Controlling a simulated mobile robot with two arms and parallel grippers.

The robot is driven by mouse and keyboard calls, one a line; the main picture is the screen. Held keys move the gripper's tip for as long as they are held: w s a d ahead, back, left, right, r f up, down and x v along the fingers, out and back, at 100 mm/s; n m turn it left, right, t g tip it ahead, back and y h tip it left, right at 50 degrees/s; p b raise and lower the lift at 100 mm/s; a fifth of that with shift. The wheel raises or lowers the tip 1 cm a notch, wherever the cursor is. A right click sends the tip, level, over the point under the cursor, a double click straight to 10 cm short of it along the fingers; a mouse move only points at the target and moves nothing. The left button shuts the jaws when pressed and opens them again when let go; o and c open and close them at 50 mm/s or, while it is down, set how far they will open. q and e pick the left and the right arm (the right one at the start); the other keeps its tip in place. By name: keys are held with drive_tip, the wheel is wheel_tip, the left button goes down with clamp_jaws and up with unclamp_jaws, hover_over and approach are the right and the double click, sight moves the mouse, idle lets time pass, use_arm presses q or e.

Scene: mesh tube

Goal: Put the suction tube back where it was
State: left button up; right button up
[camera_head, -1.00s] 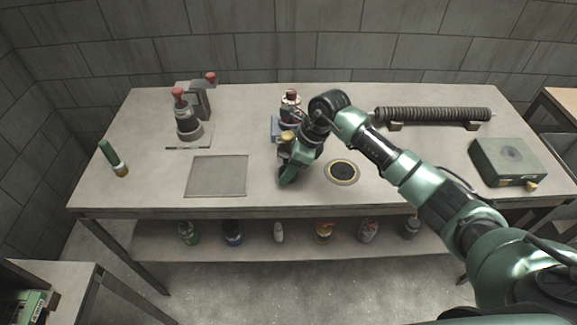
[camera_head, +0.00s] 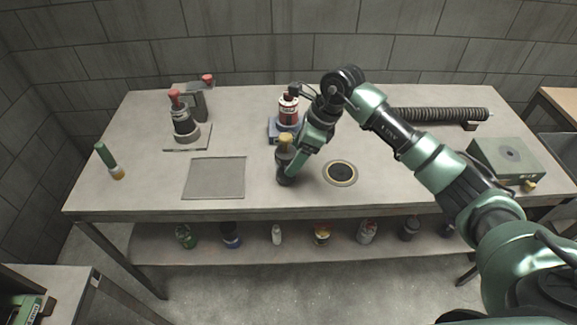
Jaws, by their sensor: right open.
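A black ribbed tube (camera_head: 445,114), which looks like the suction tube, lies along the back right of the workbench. Its right end rests on a small brown block (camera_head: 470,127); its left end is hidden behind my right arm. My right gripper (camera_head: 293,168) is open and low over the middle of the bench. It is just right of a dark upright cylinder with a yellow top (camera_head: 284,152); I cannot tell whether they touch. My left gripper is not in view.
On the bench (camera_head: 130,185) are a red-topped device (camera_head: 185,122), a green stick (camera_head: 107,158), a flat grey plate (camera_head: 214,178), a red-and-white bottle (camera_head: 288,106), a dark round inset (camera_head: 340,173) and a green box (camera_head: 508,160). Several bottles stand on the lower shelf.

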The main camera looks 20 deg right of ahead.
drive_tip(key=v, duration=0.5)
drive_tip(key=shift+r, duration=0.25)
